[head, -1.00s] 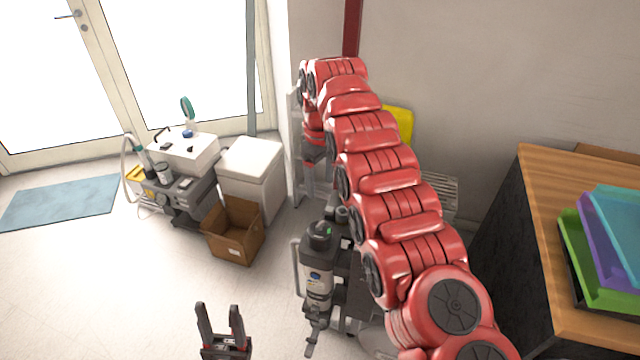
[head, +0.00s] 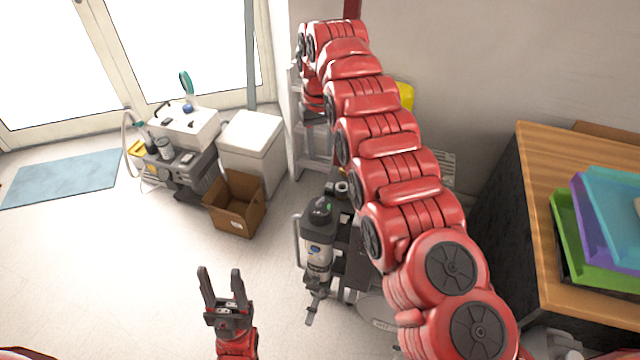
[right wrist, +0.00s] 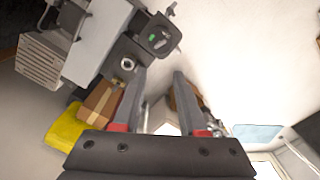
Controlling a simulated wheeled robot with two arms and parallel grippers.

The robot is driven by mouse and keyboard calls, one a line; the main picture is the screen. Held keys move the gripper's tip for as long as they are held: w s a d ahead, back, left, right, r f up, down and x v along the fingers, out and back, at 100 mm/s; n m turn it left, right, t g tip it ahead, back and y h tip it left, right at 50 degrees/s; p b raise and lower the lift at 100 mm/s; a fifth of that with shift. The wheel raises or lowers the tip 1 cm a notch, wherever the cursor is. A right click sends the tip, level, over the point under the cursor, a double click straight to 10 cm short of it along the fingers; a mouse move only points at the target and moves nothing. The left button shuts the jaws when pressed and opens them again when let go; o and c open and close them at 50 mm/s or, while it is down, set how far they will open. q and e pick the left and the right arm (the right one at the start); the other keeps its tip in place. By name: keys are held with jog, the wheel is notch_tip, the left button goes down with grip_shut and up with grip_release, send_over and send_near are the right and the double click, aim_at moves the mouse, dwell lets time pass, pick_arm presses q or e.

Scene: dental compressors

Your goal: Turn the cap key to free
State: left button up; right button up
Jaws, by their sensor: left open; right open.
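A compressor unit with a grey-and-black cylinder (head: 319,257) stands on the floor below the middle of the head view. Its black cap (head: 320,212) has a small green mark on top. My left gripper (head: 221,280) is open and empty, left of the cylinder.
An open cardboard box (head: 235,204), a white cabinet (head: 252,143) and a cart of equipment (head: 182,155) stand at the left. A wooden-topped counter (head: 528,200) with coloured trays is at the right. A yellow object (right wrist: 62,128) shows in the right wrist view.

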jog(key=m, duration=1.1)
send_near(320, 200)
notch_tip(320, 200, down, 7)
jog(key=shift+r, duration=0.1)
jog(key=shift+f+b, duration=0.45)
jog(key=shift+f, duration=0.4)
grip_shut()
